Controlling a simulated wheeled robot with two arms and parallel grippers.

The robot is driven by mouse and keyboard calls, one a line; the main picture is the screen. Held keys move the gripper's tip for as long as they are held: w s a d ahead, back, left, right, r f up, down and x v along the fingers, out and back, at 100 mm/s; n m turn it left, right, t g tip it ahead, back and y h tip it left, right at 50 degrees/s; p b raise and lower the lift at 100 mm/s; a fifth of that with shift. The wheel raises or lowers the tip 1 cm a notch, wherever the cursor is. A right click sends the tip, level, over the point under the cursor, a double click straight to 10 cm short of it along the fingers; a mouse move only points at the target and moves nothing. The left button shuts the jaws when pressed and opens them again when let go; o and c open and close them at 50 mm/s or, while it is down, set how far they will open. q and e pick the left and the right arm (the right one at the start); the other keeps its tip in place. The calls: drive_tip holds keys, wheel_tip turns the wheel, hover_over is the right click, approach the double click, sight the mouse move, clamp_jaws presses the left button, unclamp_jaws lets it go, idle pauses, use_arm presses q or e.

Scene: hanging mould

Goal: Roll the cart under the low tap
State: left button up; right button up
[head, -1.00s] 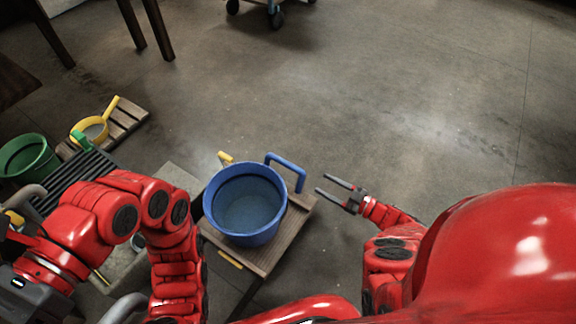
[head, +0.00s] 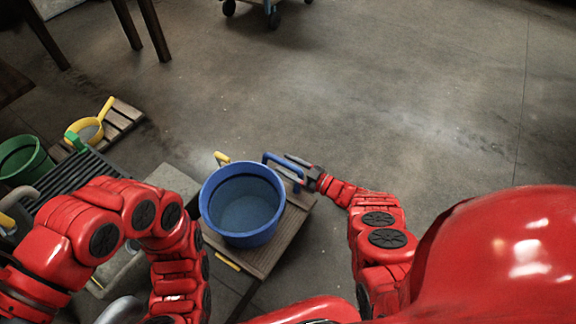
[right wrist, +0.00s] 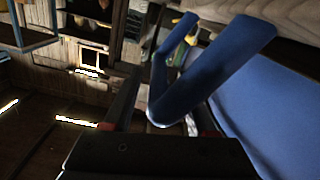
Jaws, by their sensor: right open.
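A small cart (head: 283,246) with a wooden plank top stands at lower centre in the head view. A blue bucket (head: 243,206) sits on it. A blue bar handle (head: 283,157) rises at the cart's far right corner; it also shows in the right wrist view (right wrist: 185,85). My right gripper (head: 292,168) is open at this handle. In the right wrist view the handle passes between its open fingers, with no grip on it. My left gripper is not in view.
A wheeled stand (head: 268,12) and dark table legs (head: 140,30) are at the top. The floor right of the cart is clear.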

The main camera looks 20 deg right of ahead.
clamp_jaws()
drive_tip(key=shift+d, duration=0.1)
